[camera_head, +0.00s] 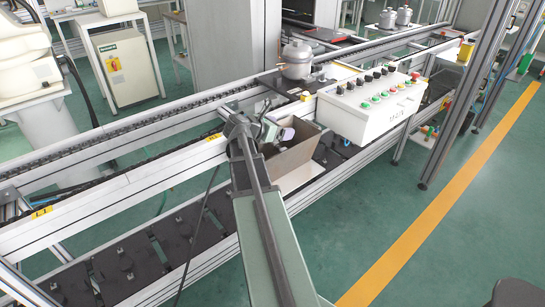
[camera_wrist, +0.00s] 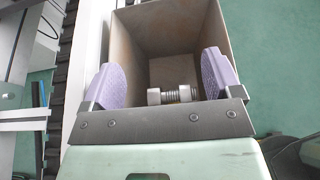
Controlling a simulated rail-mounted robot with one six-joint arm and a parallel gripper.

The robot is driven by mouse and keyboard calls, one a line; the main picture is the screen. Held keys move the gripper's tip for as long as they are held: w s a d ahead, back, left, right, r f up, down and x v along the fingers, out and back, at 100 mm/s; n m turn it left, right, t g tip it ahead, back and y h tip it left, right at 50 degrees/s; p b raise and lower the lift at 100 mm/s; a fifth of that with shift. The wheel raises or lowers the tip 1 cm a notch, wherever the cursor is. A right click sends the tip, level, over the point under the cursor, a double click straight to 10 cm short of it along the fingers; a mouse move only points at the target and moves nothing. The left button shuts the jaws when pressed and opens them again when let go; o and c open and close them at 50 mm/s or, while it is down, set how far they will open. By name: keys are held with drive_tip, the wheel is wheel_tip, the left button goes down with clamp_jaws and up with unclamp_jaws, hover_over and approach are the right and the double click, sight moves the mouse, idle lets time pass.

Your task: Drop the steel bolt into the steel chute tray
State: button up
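The steel chute tray (camera_wrist: 185,35) is an open brown-grey metal box below my gripper in the wrist view. In the head view the tray (camera_head: 291,157) sits beside the conveyor frame, partly behind my arm. My gripper (camera_wrist: 163,88) is open, its two purple pads spread wide over the tray's opening; in the head view my gripper (camera_head: 276,134) is at the tray's upper edge. The steel bolt (camera_wrist: 172,95) lies crosswise between the pads in the picture, with a clear gap to the left pad. I cannot tell whether it rests on the tray's floor.
A white control box (camera_head: 372,108) with coloured buttons stands just right of the tray. A grey compressor (camera_head: 297,60) sits on the conveyor behind it. The conveyor rail (camera_head: 110,177) runs along the left. Green floor with a yellow line (camera_head: 440,195) is open at right.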

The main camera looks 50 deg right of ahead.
drive_tip(key=shift+o, duration=0.8)
drive_tip(key=p+v, duration=0.4)
drive_tip(key=v, duration=0.6)
drive_tip(key=shift+a+r, duration=0.15)
drive_tip(key=shift+a, duration=0.2)
drive_tip(key=shift+w, duration=0.1)
